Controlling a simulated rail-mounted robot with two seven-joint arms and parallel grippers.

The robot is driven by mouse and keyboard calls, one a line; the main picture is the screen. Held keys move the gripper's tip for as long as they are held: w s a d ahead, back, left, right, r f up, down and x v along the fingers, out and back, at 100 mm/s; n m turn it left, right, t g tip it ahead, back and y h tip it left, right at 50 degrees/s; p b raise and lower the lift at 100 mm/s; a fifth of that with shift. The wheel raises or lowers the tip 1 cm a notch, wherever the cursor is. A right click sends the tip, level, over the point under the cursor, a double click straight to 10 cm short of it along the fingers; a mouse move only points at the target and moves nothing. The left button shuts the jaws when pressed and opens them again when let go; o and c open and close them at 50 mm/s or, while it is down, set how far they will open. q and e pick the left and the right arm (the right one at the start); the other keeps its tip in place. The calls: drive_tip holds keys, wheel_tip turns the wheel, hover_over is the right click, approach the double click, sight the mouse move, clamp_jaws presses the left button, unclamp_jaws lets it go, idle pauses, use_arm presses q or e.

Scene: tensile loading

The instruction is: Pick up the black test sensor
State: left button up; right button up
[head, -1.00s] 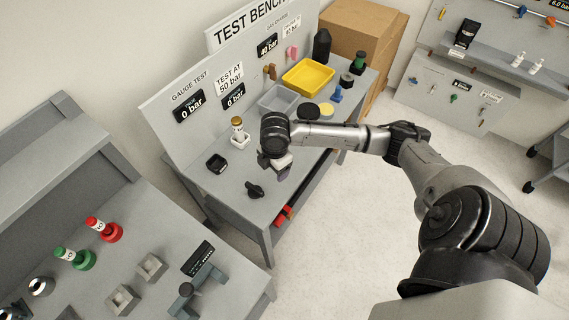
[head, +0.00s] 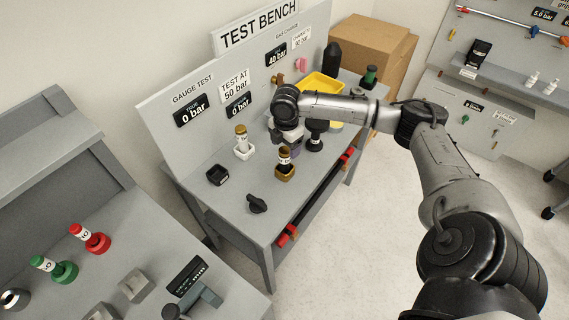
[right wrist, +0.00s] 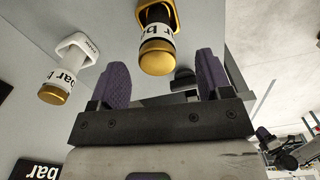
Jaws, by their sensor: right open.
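A dark sensor (head: 284,155) with a white label band stands in a gold-brown square base on the test bench. In the right wrist view its gold cap (right wrist: 157,58) lies just beyond and roughly between the fingertips. A black round-topped piece (head: 315,138) stands to its right; I cannot tell which is the black test sensor. My right gripper (head: 291,142) is open and empty, just behind the gold-based sensor in the head view; its purple fingers (right wrist: 162,78) show in the right wrist view. My left gripper is out of view.
A white-based sensor (head: 242,143) stands close by on the left. A black square holder (head: 217,175) and black handle (head: 256,203) lie on the bench front. A yellow tray (head: 325,84) and black bottle (head: 332,57) stand behind my arm. The bench front (head: 290,200) has free room.

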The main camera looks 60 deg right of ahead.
sight(285, 157)
drive_tip(key=shift+w+f+b, duration=0.15)
drive_tip(key=shift+f+b, duration=0.15)
drive_tip(key=shift+f, duration=2.75)
drive_tip(key=shift+c, duration=0.5)
drive_tip(key=c, duration=1)
drive_tip(key=shift+r, duration=0.1)
